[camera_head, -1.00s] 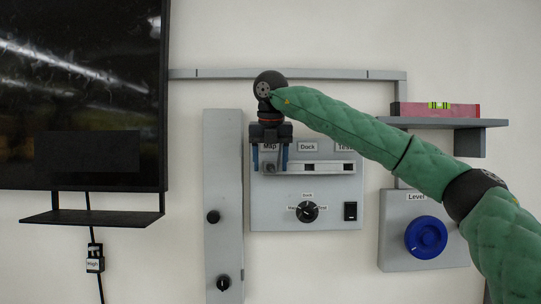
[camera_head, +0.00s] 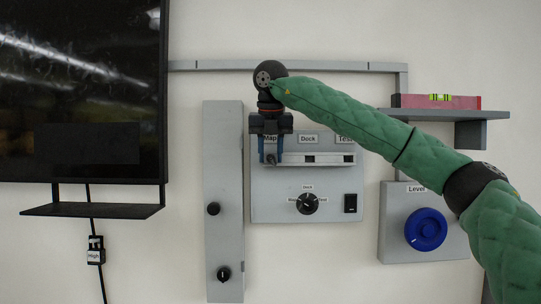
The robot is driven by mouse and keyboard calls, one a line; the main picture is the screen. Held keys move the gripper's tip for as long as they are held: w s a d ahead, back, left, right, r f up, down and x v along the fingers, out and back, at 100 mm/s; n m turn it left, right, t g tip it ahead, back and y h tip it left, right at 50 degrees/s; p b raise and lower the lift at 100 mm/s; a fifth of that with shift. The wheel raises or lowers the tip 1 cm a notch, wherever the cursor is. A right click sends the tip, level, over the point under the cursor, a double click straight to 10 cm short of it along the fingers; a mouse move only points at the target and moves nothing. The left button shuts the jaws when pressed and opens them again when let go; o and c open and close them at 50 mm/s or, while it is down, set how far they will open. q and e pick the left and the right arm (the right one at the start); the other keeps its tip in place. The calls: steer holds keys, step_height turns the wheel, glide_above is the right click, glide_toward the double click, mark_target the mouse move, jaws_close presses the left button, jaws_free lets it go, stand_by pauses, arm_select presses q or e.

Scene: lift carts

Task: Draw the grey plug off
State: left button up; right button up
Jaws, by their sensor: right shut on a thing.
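A grey panel (camera_head: 316,201) on the wall has a pale strip (camera_head: 329,160) with sockets labelled Map, Dock and Test. My right gripper (camera_head: 271,159) is in front of the Map end of the strip, its blue fingers pointing down. It is shut on a small grey thing, the grey plug (camera_head: 270,158), at the Map position. The fingers hide most of the plug, and I cannot tell whether it is still seated. My left gripper is not in view.
Below the strip are a black rotary knob (camera_head: 308,204) and a rocker switch (camera_head: 350,203). A tall panel (camera_head: 223,150) with black knobs stands close left. A blue dial (camera_head: 426,229) and a shelf (camera_head: 470,114) with a red level (camera_head: 436,102) are right.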

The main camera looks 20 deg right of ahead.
mark_target(271, 154)
steer(key=shift+s+a+r+b, duration=0.1)
steer(key=shift+s+a+b, duration=0.15)
steer(key=shift+s+b, duration=0.4)
steer(key=shift+s+a+r+b, duration=0.1)
steer(key=shift+s+a+b, duration=0.2)
steer(key=shift+s, duration=0.6)
steer(key=shift+s+a+r, duration=0.15)
steer(key=shift+s+a, duration=0.05)
steer(key=shift+s, duration=0.8)
steer(key=shift+r, duration=0.1)
step_height(271, 154, up, 7)
steer(key=p, duration=0.4)
steer(key=shift+p, duration=0.35)
